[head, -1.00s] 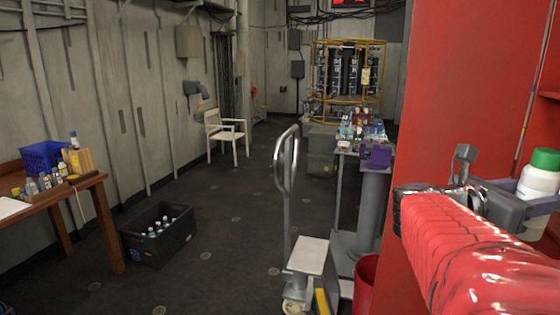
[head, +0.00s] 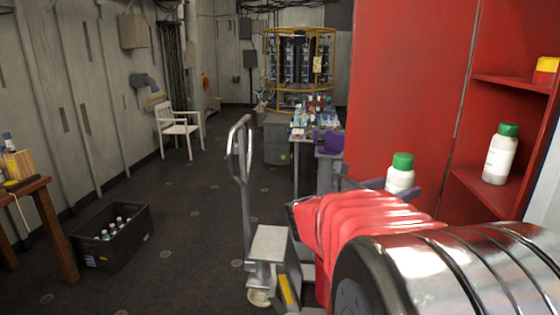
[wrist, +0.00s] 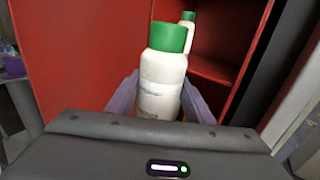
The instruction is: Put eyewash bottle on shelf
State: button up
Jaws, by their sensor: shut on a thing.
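The eyewash bottle, white with a green cap (head: 401,176), is upright in my gripper in the head view. In the wrist view (wrist: 162,80) it stands between the two purple-grey fingers of my gripper (wrist: 160,102), which is shut on it. In the head view my red-sleeved arm hides its lower part. The red shelf unit (head: 405,80) is behind and to the right of it. A similar white bottle with a green cap (head: 499,156) stands on its lower visible shelf board (head: 468,183), and shows behind the held bottle in the wrist view (wrist: 188,18).
A yellow and red container (head: 546,70) sits on the upper shelf board. The red side panel borders the shelf opening on the left. A pallet jack (head: 243,190), a black crate with bottles (head: 105,255) and a white chair (head: 180,132) stand left. Dark floor lies open between them.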

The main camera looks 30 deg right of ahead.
jog(key=w+a+f+n+t, duration=0.4)
jog(key=w+a+f+t, duration=0.2)
jog(key=w+a+f, duration=1.4)
jog(key=w+a+f+n+t+y, duration=0.1)
jog(key=a+f+n+t+y, duration=0.2)
jog(key=a+f, duration=1.7)
jog(key=a+n+t, duration=0.1)
jog(key=a+t, duration=0.2)
jog(key=shift+w+a+n+t+y, duration=0.2)
jog(key=shift+a+n+t+y, duration=0.1)
jog(key=shift+n+t+y, duration=0.1)
jog(key=shift+f, duration=0.1)
